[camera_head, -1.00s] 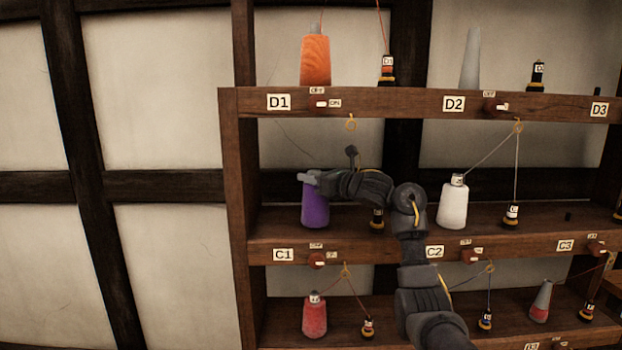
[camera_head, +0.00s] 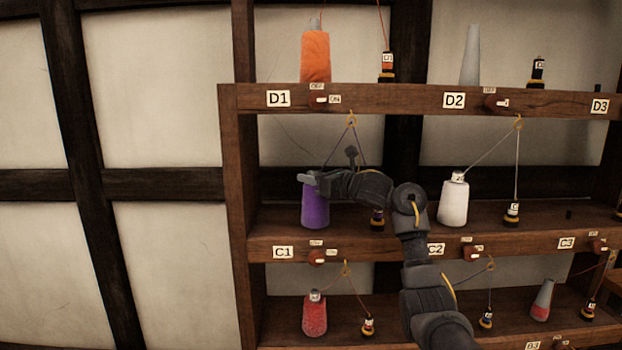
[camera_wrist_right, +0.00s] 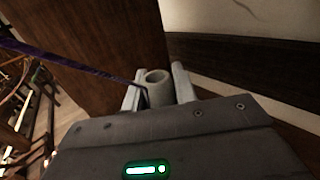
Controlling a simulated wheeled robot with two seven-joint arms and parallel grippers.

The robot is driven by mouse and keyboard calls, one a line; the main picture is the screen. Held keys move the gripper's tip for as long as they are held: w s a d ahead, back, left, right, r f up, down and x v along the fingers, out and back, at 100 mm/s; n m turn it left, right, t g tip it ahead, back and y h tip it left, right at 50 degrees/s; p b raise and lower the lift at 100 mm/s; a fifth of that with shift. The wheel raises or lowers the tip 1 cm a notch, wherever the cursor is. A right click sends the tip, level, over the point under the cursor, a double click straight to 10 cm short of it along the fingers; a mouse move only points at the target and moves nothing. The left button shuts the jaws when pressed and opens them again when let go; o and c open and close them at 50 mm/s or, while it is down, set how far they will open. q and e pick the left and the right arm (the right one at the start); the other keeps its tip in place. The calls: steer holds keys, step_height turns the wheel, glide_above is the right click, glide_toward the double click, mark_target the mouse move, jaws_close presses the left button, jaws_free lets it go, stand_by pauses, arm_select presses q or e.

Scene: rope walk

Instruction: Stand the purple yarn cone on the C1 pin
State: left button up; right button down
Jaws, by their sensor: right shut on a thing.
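The purple yarn cone (camera_head: 315,208) stands upright on the C1 part of the middle shelf. I cannot see the pin, as the cone covers that spot. My right gripper (camera_head: 309,178) is at the cone's top, shut on its grey core. In the right wrist view the round core end (camera_wrist_right: 157,80) sits between the two fingers (camera_wrist_right: 157,92). Purple yarn (camera_wrist_right: 70,62) runs off to the left there. In the head view, yarn runs up to the C1 guide ring (camera_head: 351,119) and down towards the C1 bobbin (camera_head: 377,217). My left gripper is out of view.
The D1 shelf board (camera_head: 390,99) passes above my right arm. A white cone (camera_head: 453,206) stands at C2, right of my arm. A red cone (camera_head: 314,317) stands below and an orange cone (camera_head: 315,55) above. The wooden side post (camera_head: 240,170) is left of the cone.

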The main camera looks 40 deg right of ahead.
steer(key=shift+f, duration=0.1)
steer(key=c, duration=1.4)
jaws_free()
steer(key=shift+s+d, duration=0.1)
steer(key=shift+s, duration=0.3)
steer(key=shift+b+v, duration=0.8)
steer(key=shift+v, duration=1.05)
steer(key=b+v, duration=0.2)
steer(key=v, duration=0.4)
steer(key=shift+s+d+b, duration=0.1)
steer(key=shift+s+b, duration=0.15)
steer(key=shift+b, duration=0.05)
